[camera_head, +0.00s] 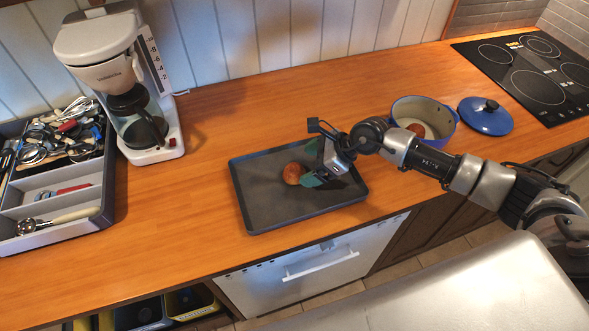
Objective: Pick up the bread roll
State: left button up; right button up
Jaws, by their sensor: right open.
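The bread roll (293,173) is a small round brown thing on the dark grey tray (262,214), near its middle. My right gripper (311,165) reaches in from the right over the tray. Its teal-tipped fingers are open, one beyond and one nearer, just to the right of the roll and very close to it. I cannot tell whether a finger touches the roll. The roll rests on the tray and is not held. My left gripper does not show.
A blue pot (424,113) holds a reddish-brown thing, with its blue lid (486,116) beside it. A black cooktop (530,75) lies at the right. A coffee maker (115,75) and a utensil tray (108,190) stand at the left. The counter left of the dark tray is clear.

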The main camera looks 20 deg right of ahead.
aim_at(300, 169)
jog(key=x, duration=0.2)
jog(key=p+x, duration=0.1)
jog(key=x, duration=0.1)
jog(key=shift+s+a, duration=0.1)
jog(key=shift+a, duration=0.3)
jog(key=shift+d, duration=0.1)
jog(key=shift+c, duration=0.3)
jog(key=c, duration=0.9)
